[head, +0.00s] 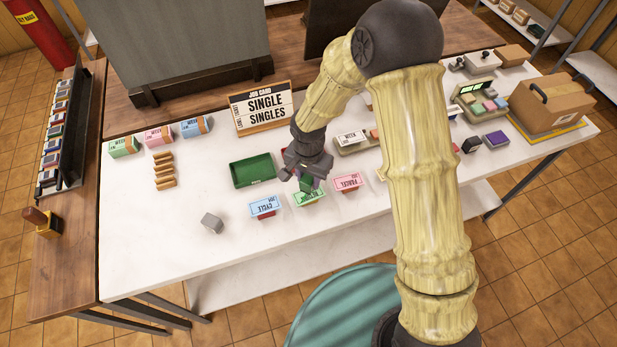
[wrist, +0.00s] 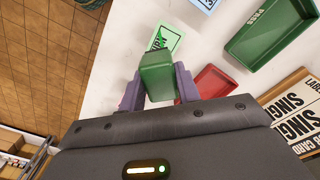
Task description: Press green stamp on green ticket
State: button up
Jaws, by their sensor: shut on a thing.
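My gripper (head: 308,183) is shut on a green stamp (wrist: 158,76), which sits between the two fingers in the wrist view. The green ticket (head: 310,198) lies near the front edge of the white table, just below my gripper in the head view. In the wrist view the green ticket (wrist: 167,37) shows just beyond the stamp, and the stamp hides its near part. I cannot tell whether the stamp touches the ticket.
A blue ticket (head: 264,207) lies to the left and a pink ticket (head: 347,182) to the right. A green tray (head: 252,170) stands behind; a red tray-like thing (wrist: 214,82) is beside my gripper. A grey block (head: 212,222) is at front left.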

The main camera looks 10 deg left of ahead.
jog(key=shift+r+p, duration=0.7)
jog(key=shift+r, duration=0.65)
